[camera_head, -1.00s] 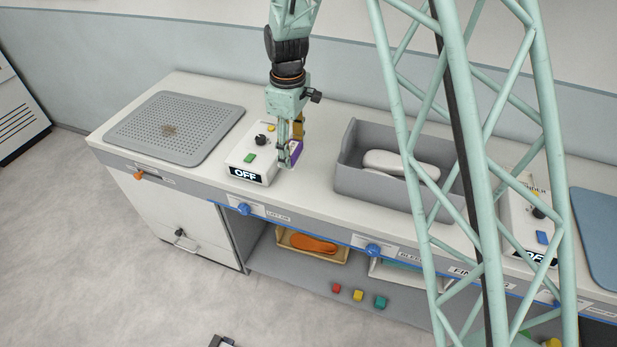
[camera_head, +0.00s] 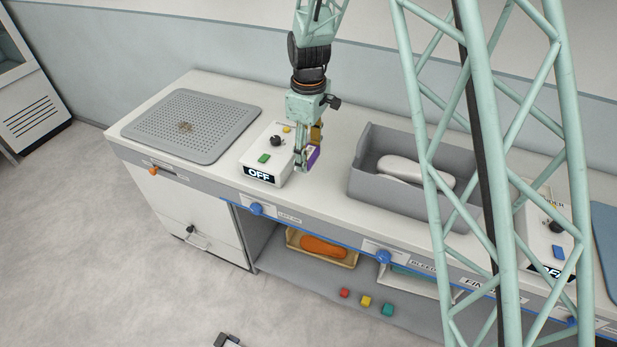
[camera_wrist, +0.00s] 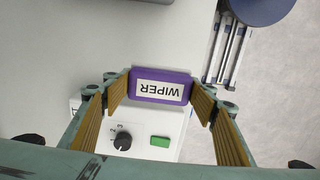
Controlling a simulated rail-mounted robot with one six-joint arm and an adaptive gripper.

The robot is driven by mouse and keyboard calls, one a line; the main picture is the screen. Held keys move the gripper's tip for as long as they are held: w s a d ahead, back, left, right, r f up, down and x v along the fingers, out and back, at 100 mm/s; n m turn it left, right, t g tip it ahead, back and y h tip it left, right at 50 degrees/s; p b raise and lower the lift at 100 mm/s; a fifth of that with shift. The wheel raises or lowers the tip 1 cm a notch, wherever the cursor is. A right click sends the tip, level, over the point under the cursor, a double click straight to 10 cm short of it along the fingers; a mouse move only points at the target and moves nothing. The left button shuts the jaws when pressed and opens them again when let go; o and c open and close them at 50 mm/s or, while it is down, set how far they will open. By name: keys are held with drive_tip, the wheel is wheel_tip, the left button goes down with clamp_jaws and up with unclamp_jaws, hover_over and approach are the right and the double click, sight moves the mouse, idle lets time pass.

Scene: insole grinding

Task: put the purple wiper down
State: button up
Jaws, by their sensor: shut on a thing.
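The purple wiper (camera_head: 313,158) is a small block with a white label reading WIPER, upside down in the wrist view (camera_wrist: 161,88). My gripper (camera_head: 304,164) is shut on it, with an orange-brown pad on each side in the wrist view (camera_wrist: 160,100). The wiper is low over the white counter (camera_head: 335,145), just right of the control box with the OFF display. I cannot tell whether it touches the counter. The wrist view shows the box partly behind the wiper.
The control box (camera_head: 264,170) has a black knob and a green button. A perforated grey mat (camera_head: 225,120) lies to the left. A narrow strip of counter between box and bin is clear.

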sight(308, 153)
drive_tip(key=shift+f, duration=2.55)
drive_tip(key=shift+f+b, duration=0.3)
drive_tip(key=shift+f, duration=1.55)
drive_tip(key=shift+f, duration=0.2)
drive_tip(key=o, duration=0.9)
drive_tip(key=shift+r, duration=0.2)
wheel_tip(308, 153, up, 12)
drive_tip(key=shift+f+p, duration=0.1)
drive_tip(key=shift+p, duration=0.3)
